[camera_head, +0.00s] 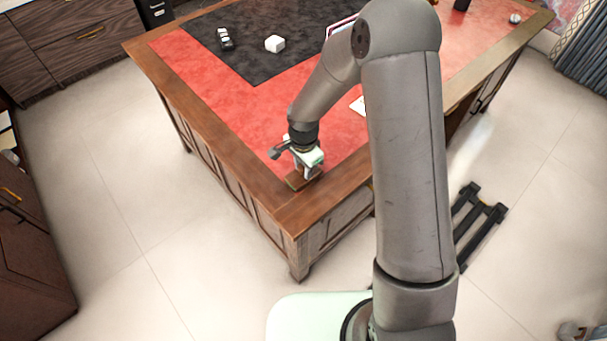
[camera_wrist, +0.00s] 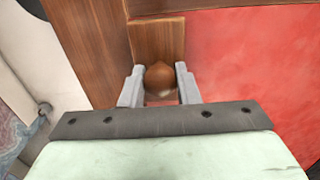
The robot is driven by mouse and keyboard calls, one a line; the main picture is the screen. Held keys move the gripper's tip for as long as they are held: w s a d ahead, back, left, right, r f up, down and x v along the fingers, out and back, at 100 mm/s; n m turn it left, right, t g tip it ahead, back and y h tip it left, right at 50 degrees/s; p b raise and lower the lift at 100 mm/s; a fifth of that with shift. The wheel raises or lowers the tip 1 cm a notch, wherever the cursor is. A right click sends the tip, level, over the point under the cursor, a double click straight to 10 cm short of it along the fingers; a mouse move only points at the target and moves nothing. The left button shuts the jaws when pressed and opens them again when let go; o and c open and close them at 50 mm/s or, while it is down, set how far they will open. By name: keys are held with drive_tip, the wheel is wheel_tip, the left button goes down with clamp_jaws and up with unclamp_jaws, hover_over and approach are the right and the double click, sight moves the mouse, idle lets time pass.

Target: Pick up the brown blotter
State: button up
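The brown blotter (camera_wrist: 157,42) is a wooden block with a round brown knob on top. In the wrist view it lies below my gripper (camera_wrist: 160,82), across the desk's wooden border and the red leather. The knob sits between the two grey fingers, which appear to touch it on both sides. In the head view my gripper (camera_head: 308,172) points down over the blotter (camera_head: 296,181) near the desk's front corner. The blotter looks to be at the desk surface; a small gap underneath cannot be ruled out.
The desk (camera_head: 210,118) has a wooden border and red leather around a dark mat (camera_head: 262,62). A white block (camera_head: 275,44) and a dark object with white pieces (camera_head: 225,39) stand on the mat. A white item (camera_head: 358,105) lies partly behind my arm. The leather left of my gripper is clear.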

clamp_jaws()
drive_tip(key=shift+r, duration=0.1)
drive_tip(key=shift+r, duration=0.3)
wheel_tip(320, 180, up, 2)
drive_tip(key=shift+r+b, duration=0.15)
drive_tip(key=shift+b, duration=0.15)
drive_tip(key=s+d+r+b, duration=0.3)
drive_tip(key=s+d+r, duration=0.5)
drive_tip(key=s+r, duration=0.2)
drive_tip(key=shift+s+d, duration=0.15)
drive_tip(key=shift+s, duration=0.55)
